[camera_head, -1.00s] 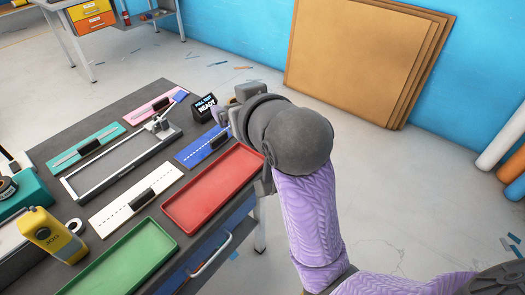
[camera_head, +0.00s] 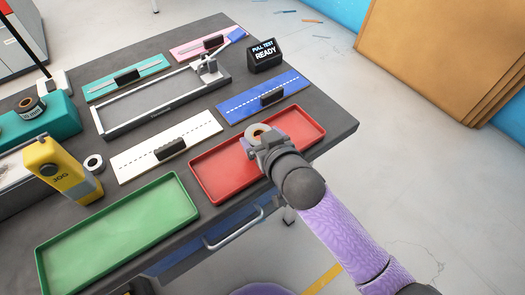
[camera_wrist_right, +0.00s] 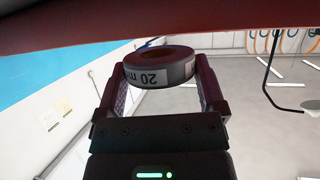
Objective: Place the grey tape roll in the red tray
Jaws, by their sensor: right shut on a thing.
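The grey tape roll (camera_head: 258,131) is over the red tray (camera_head: 225,179), near the middle of its length. My right gripper (camera_head: 260,140) is shut on it. In the right wrist view the roll (camera_wrist_right: 160,70) sits between the two fingers (camera_wrist_right: 160,88), with "20 m" printed on its side. The red tray is otherwise empty where visible; my gripper and wrist hide part of it. I cannot tell whether the roll touches the tray floor. My left gripper is not in view.
A green tray (camera_head: 118,235) lies to the left. A white board (camera_head: 130,160) and a blue board (camera_head: 240,105) lie behind the trays. A small white-sided roll (camera_head: 94,163) stands beside the yellow device (camera_head: 62,170). A black display (camera_head: 265,55) stands at the back.

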